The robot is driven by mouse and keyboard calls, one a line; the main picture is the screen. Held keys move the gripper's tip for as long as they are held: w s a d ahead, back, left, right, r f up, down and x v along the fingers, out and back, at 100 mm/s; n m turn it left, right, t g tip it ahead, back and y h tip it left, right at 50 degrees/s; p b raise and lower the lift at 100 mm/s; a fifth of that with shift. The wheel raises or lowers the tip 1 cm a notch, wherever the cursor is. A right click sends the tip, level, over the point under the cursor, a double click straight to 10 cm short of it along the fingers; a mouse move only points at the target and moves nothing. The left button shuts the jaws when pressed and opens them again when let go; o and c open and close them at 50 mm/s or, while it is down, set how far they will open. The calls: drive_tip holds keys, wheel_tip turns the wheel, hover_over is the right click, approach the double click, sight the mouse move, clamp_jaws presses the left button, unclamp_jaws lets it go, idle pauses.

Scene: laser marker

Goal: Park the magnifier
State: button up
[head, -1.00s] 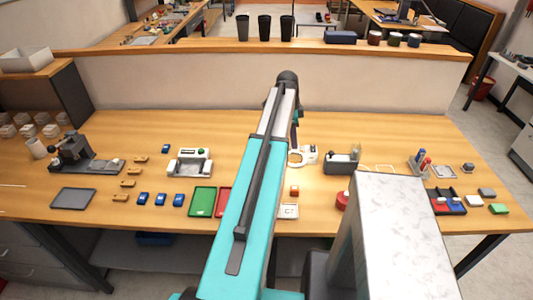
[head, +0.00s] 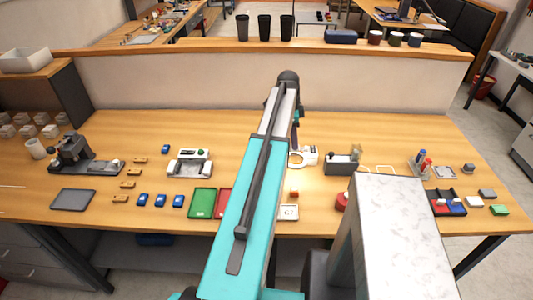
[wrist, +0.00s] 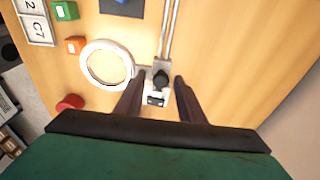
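The magnifier shows in the wrist view as a white ring lens (wrist: 108,65) with a pale mount block and dark knob (wrist: 160,79) at its right side. In the head view its white ring (head: 295,159) lies over the bench just right of my arm. My gripper (wrist: 158,82) is open, with one finger on each side of the mount block. Narrow gaps seem to show between block and fingers; contact is hard to tell. Thin metal rods (wrist: 169,32) run from the block toward the top of the wrist view. My gripper is hidden behind my arm in the head view.
An orange block (wrist: 75,45), a green block (wrist: 66,10), a labelled C7 tray (wrist: 36,22) and a red round object (wrist: 69,103) lie near the ring. Green (head: 202,203) and red trays lie left of my arm.

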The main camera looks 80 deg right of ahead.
drive_tip(key=shift+r+p, duration=0.4)
drive_tip(key=shift+p, duration=0.1)
drive_tip(key=shift+d+r+p, duration=0.1)
drive_tip(key=shift+r+p, duration=0.85)
drive_tip(key=shift+r, duration=1.2)
